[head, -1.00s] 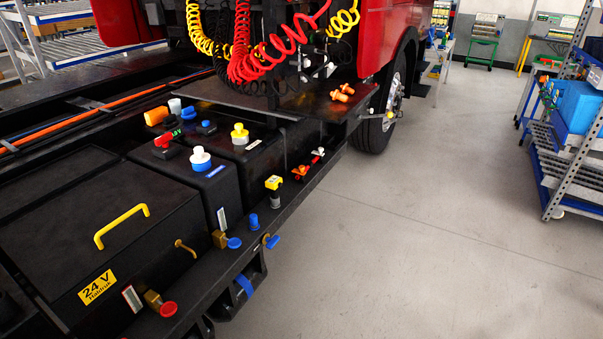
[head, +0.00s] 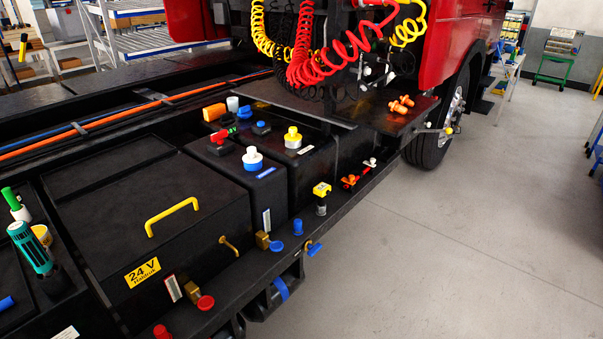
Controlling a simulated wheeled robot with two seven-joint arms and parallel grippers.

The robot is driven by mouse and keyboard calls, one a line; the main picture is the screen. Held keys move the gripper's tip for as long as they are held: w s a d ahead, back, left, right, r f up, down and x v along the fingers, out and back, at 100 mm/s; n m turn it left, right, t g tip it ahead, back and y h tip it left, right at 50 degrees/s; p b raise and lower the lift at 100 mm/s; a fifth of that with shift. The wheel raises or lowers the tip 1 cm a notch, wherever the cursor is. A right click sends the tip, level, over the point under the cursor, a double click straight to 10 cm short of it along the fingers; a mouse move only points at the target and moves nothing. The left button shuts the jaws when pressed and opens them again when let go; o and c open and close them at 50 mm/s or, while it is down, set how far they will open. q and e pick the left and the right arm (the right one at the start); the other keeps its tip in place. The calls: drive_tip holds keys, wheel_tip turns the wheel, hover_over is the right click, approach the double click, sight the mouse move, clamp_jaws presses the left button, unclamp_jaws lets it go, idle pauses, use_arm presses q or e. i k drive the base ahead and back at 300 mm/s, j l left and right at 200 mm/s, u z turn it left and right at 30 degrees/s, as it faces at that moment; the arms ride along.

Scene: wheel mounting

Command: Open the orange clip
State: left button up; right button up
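Neither of my grippers is in view. Several small orange parts show on the truck in the head view, and I cannot tell for sure which is the clip. An orange fitting (head: 401,104) lies on the dark plate behind the cab. A small orange piece (head: 350,181) sits on the side ledge beside a red-and-white one (head: 370,163). An orange cylinder (head: 214,112) stands by the black tanks. All are too small to tell open from shut.
A black battery box (head: 150,200) with a yellow handle (head: 172,215) fills the left middle. Coiled red hoses (head: 335,55) and yellow hoses (head: 408,28) hang behind the red cab (head: 458,40). A truck wheel (head: 445,120) stands beyond. The grey floor (head: 480,250) at the right is clear.

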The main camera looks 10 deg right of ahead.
sight(352, 177)
drive_tip(key=i+l+u, duration=0.25)
drive_tip(key=l, duration=0.15)
drive_tip(key=l+u, duration=0.3)
drive_tip(key=l, duration=0.15)
drive_tip(key=i+l+u, duration=0.25)
drive_tip(key=l, duration=0.25)
drive_tip(key=l+u, duration=0.3)
drive_tip(key=l, duration=0.15)
drive_tip(key=k, duration=0.05)
